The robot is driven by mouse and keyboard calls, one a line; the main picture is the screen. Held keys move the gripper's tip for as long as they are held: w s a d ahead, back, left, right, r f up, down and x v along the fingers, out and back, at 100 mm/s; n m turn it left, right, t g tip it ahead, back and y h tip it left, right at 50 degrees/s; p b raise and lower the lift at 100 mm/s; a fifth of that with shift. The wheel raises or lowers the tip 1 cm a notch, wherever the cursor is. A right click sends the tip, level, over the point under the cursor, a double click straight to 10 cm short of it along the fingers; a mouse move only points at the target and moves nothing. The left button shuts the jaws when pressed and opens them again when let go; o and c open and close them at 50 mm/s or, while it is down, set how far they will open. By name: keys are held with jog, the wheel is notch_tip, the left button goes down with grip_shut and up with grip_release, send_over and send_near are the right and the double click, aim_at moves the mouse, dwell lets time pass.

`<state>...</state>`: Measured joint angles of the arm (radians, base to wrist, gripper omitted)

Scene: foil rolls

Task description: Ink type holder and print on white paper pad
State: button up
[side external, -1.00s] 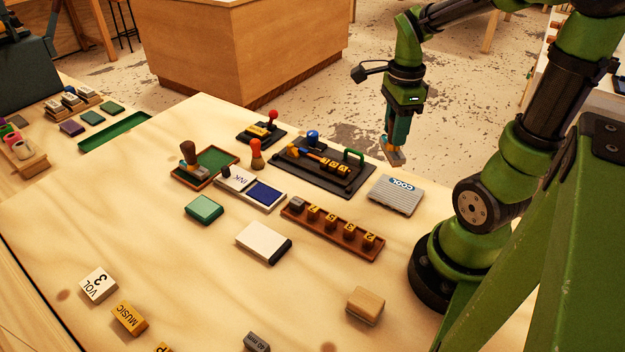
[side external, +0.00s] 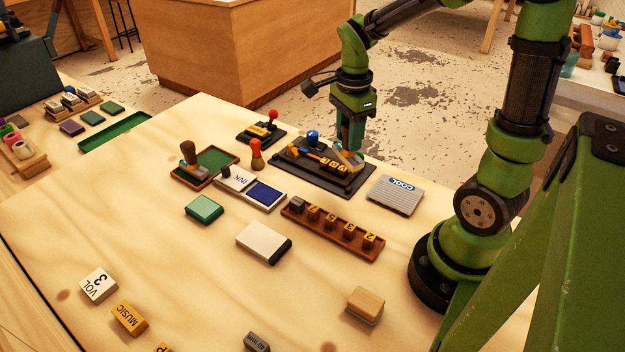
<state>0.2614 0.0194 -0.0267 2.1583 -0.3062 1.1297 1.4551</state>
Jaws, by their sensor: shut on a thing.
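The type holder (side external: 312,157) lies on a black tray (side external: 318,185) near the table's far edge. It carries small yellow type blocks, and a blue knob stands at its left end. My gripper (side external: 347,160) is down at its right end, shut on the type holder where the green handle stands; the fingers hide the handle. The holder still appears to rest on the tray. The ink pad (side external: 265,193) is open, blue pad showing, with its lid marked INK to the left. The white paper pad (side external: 262,240) with a dark edge lies in front of it.
A brown rack (side external: 330,235) with several type blocks lies before the tray. A red-handled stamp (side external: 257,160) and a green tray (side external: 220,162) with a wooden-handled stamp are left.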

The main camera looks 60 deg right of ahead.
jog(key=w+a+f+n, duration=0.1)
jog(key=w+a+n, duration=0.4)
jog(key=w+a, duration=0.8)
jog(key=shift+w+d+f, duration=0.15)
jog(key=shift+w+f, duration=0.1)
jog(key=shift+f, duration=0.75)
jog(key=shift+w+d+f, duration=0.15)
jog(key=shift+w+f, duration=0.05)
jog(key=shift+f, duration=0.75)
jog(key=shift+w+d+f, duration=0.15)
jog(key=shift+w+f, duration=0.1)
jog(key=shift+f, duration=0.75)
jog(key=shift+f, duration=0.65)
notch_tip(320, 180, up, 7)
jog(key=shift+r, duration=0.1)
